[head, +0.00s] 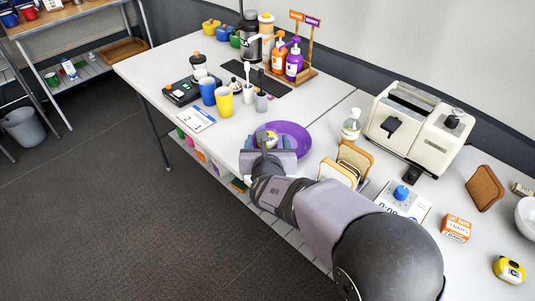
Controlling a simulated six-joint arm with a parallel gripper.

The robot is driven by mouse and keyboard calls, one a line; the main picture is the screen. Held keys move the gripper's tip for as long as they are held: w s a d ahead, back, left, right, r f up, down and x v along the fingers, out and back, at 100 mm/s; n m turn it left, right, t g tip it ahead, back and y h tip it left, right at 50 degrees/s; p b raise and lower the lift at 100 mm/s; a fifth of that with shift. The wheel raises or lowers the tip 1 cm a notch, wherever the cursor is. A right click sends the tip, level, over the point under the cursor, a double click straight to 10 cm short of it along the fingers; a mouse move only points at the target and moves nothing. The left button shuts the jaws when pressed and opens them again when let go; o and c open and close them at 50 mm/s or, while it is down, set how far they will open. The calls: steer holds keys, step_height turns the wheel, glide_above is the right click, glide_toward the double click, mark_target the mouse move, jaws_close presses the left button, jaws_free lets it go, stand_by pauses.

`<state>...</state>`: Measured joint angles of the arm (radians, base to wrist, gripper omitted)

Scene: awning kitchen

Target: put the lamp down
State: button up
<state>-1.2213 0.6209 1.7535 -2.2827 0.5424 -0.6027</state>
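My gripper (266,142) is in the middle of the head view, reaching over the near part of a purple plate (295,136) on the white table. A small yellow and pale thing (271,138) shows at the fingertips. I cannot tell whether it is the lamp, or whether it is held or lies on the plate behind the fingers. My wrist hides the near side of the plate and most of the finger gap. I make out no other clear lamp in this view.
Yellow (224,101) and blue (207,91) cups stand left of the plate. A toast rack (352,162), a soap bottle (351,124) and a cream toaster (418,125) stand right. Sauce bottles (293,62) stand behind. The table between cups and plate has some free room.

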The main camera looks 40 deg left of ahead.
steer(key=v, duration=0.9)
steer(key=shift+f, duration=0.1)
